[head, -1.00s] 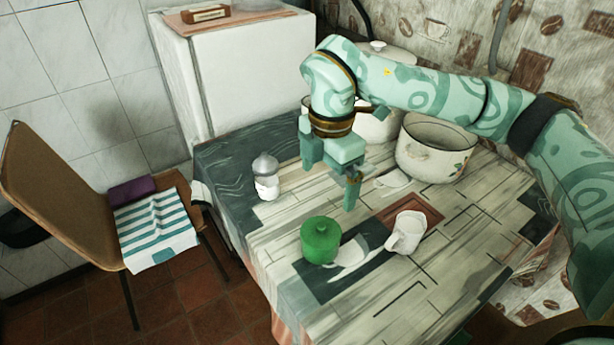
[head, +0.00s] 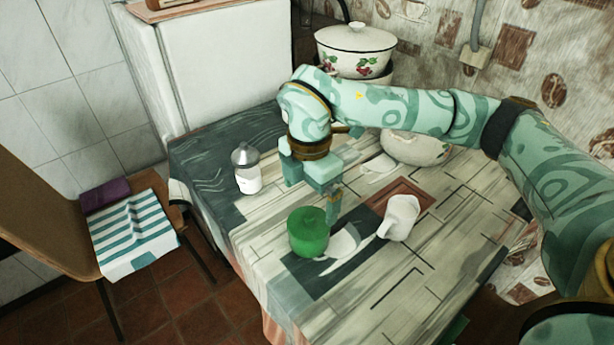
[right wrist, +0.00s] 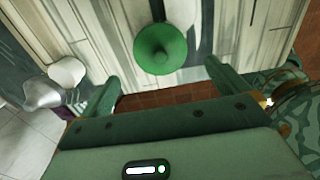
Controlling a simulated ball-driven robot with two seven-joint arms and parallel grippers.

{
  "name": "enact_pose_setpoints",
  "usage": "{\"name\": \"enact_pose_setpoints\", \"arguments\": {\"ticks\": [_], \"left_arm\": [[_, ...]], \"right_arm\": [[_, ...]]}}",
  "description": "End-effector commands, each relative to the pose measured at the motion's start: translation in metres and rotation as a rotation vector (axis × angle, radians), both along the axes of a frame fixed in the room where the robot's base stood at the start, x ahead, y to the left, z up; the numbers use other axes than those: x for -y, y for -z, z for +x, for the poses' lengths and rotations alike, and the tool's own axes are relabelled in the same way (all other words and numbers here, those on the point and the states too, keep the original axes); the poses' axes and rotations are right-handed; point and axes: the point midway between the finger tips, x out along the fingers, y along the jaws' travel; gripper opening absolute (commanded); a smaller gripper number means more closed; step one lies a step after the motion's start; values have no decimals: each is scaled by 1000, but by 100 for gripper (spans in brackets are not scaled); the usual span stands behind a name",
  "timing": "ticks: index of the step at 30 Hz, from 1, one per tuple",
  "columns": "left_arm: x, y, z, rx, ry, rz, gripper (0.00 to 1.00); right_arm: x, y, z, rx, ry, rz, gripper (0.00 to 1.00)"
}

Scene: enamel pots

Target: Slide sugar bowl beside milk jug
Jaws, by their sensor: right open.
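The green lidded sugar bowl (head: 308,235) stands upright near the table's front left edge. The white milk jug (head: 401,216) stands to its right, with a clear gap between them. My right gripper (head: 312,190) is open and empty, just behind the bowl and low over the table. In the right wrist view the bowl's round green lid (right wrist: 160,50) lies ahead of the open fingers (right wrist: 165,86), roughly centred between them. No contact with the bowl shows. My left gripper is not in view.
A glass shaker with a metal lid (head: 246,170) stands at the left of the table. A brown tile pattern (head: 405,191) lies behind the jug. The table right of the jug is clear.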

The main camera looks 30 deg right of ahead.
Motion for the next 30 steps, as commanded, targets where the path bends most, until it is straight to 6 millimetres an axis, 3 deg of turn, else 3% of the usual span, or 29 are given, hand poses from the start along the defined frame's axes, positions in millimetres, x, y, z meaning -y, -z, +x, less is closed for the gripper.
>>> {"name": "enact_pose_setpoints", "arguments": {"ticks": [1,6,13,19,29,30], "left_arm": [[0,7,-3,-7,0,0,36],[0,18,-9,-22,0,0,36],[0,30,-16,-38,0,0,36],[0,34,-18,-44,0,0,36],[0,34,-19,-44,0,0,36],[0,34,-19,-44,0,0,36]], "right_arm": [[0,15,0,-6,-1,0,100],[0,49,0,-6,0,-1,100],[0,85,0,-3,0,0,100],[0,98,0,0,0,0,100],[0,99,0,1,0,0,100],[0,99,0,1,0,0,92]]}}
